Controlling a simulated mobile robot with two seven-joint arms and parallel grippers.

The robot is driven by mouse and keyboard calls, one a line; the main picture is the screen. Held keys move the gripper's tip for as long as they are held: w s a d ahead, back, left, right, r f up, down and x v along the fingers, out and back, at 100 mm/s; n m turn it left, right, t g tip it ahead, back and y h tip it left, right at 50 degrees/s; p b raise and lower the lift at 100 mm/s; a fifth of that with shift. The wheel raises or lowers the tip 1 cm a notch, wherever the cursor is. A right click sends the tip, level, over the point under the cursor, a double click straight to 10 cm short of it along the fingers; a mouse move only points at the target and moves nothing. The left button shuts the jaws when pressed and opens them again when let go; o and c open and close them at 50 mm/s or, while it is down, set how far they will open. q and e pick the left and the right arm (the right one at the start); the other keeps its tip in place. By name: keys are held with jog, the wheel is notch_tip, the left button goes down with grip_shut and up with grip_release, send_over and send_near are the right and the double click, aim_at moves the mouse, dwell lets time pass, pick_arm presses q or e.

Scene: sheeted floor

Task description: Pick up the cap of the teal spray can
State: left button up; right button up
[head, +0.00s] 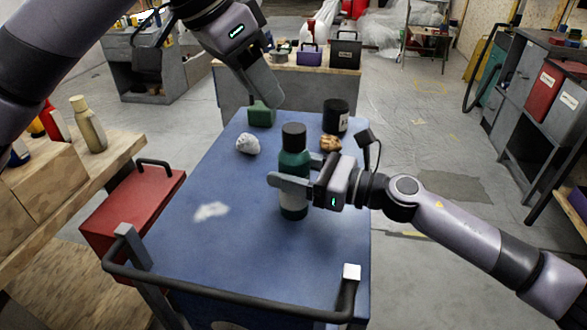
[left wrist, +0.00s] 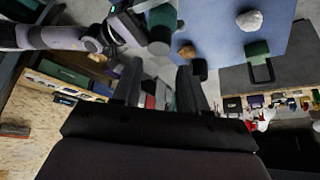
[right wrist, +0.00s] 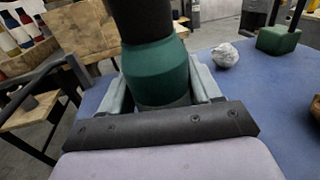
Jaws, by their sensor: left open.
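The teal spray can (head: 294,161) stands upright on the blue cart top, its black cap (head: 293,136) on top. My right gripper (head: 290,184) is shut on the can's body, with one finger on each side. The right wrist view shows the teal body (right wrist: 158,72) between the fingers and the dark cap (right wrist: 145,20) above. My left gripper (head: 274,92) is open and empty, above and behind the can, apart from the cap. The left wrist view shows the cap (left wrist: 160,39) beyond its fingers, near the top edge. The can's lower body is partly hidden by my right gripper.
The blue cart top (head: 225,250) also holds a white crumpled lump (head: 248,144), a green handled block (head: 262,114), a black jar (head: 336,114) and a brown lump (head: 330,143). A red toolbox (head: 130,205) is at the left. The cart's front left area is clear.

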pick_arm(q)
jog(key=o, duration=0.5)
jog(key=shift+w, duration=0.1)
jog(key=shift+w+d+r+g+y, duration=0.6)
jog(key=shift+d+r+y, duration=0.15)
jog(key=shift+d+y, duration=0.1)
jog(key=shift+w+d+r+g+y, duration=0.5)
jog(key=shift+w+d+r+y, duration=0.15)
jog(key=shift+d+y, duration=0.2)
send_over(294, 128)
jog(key=f, duration=0.5)
jog(key=shift+a+f, duration=0.3)
jog(key=shift+a, duration=0.1)
jog(key=shift+d+f, duration=0.2)
jog(key=shift+f, duration=1.35)
jog(key=shift+d+f, duration=0.2)
jog(key=shift+f, duration=1.3)
